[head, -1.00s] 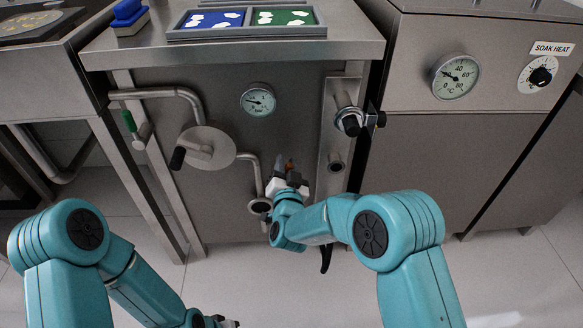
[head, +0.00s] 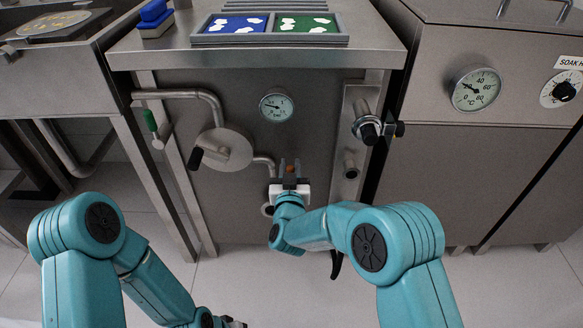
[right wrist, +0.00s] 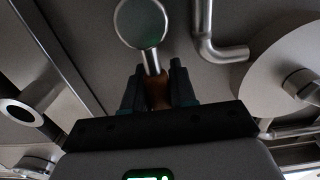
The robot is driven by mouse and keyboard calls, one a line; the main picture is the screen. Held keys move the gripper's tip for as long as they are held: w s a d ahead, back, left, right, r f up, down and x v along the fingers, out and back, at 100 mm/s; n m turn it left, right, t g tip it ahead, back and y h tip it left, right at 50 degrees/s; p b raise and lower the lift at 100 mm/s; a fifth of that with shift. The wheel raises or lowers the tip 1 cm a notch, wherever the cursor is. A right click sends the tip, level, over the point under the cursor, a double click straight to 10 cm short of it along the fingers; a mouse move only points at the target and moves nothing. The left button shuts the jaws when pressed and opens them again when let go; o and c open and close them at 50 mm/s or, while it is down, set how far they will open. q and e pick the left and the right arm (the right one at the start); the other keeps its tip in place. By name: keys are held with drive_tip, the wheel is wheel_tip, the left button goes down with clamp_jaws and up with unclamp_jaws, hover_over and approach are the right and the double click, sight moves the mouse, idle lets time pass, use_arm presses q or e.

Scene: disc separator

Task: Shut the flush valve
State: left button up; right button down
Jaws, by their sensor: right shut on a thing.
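My right gripper (head: 290,172) is in front of the lower middle of the steel separator panel. Its fingers point up in the head view, with an orange-brown handle (head: 291,170) between them. In the right wrist view the gripper (right wrist: 157,88) is shut on this brown handle (right wrist: 157,93). A metal stem runs from the handle to a round metal part (right wrist: 142,22); this looks like the flush valve's lever. The valve body is mostly hidden behind my gripper in the head view. My left gripper (head: 236,323) is at the bottom edge, mostly cut off, away from the panel.
A gauge (head: 277,105) is above.

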drive_tip(key=shift+r, duration=0.1)
drive_tip(key=c, duration=1)
unclamp_jaws()
drive_tip(key=s+p, duration=0.4)
drive_tip(key=s, duration=1.2)
drive_tip(key=shift+s+d, duration=0.15)
drive_tip(key=shift+d, duration=0.1)
